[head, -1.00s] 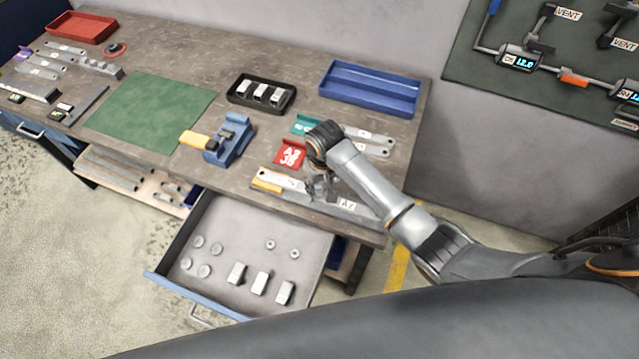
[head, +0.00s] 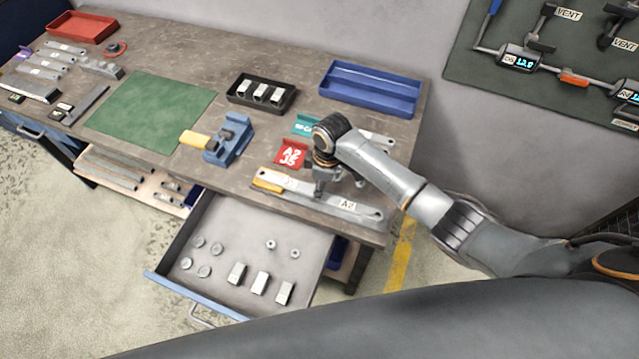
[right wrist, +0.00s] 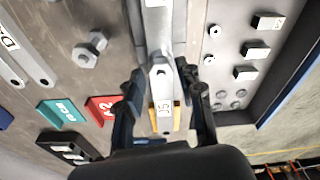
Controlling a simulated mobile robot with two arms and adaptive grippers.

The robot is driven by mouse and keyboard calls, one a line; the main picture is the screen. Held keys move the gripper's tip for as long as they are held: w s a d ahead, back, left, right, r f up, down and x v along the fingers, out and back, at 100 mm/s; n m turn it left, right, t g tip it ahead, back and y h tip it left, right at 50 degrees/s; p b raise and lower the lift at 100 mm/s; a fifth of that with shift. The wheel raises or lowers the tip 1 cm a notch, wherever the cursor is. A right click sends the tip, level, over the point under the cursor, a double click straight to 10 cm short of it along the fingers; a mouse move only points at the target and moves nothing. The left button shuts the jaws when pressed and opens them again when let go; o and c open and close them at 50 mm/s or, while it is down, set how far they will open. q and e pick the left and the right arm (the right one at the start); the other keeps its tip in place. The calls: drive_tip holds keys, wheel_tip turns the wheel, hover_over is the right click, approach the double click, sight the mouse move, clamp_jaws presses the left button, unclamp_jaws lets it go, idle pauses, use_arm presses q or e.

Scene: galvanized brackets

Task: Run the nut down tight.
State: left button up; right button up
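Two grey hex pieces, which look like a nut or bolt head, lie beside each other on the bench in the right wrist view (right wrist: 90,48). I cannot tell whether they are joined; my arm hides that spot in the head view. My right gripper (head: 325,192) is above the long grey metal strips (head: 310,200) near the bench's front edge. In the right wrist view its dark fingers (right wrist: 163,78) are apart, with a strip showing between them and nothing visibly held. Two small nuts (head: 270,244) lie in the open drawer. My left gripper is out of view.
The open drawer (head: 225,215) juts out below the bench front and also holds round pieces and blocks (head: 259,283). A blue clamp fixture (head: 230,138), black tray (head: 262,93), blue tray (head: 370,88) and red tag (head: 291,155) stand near. The green mat (head: 150,112) is clear.

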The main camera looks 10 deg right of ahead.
drive_tip(key=n, duration=0.3)
drive_tip(key=shift+n, duration=0.3)
drive_tip(key=n+g+b, duration=0.1)
drive_tip(key=n, duration=0.4)
drive_tip(key=shift+b, duration=0.3)
drive_tip(key=shift+c, duration=0.2)
clamp_jaws()
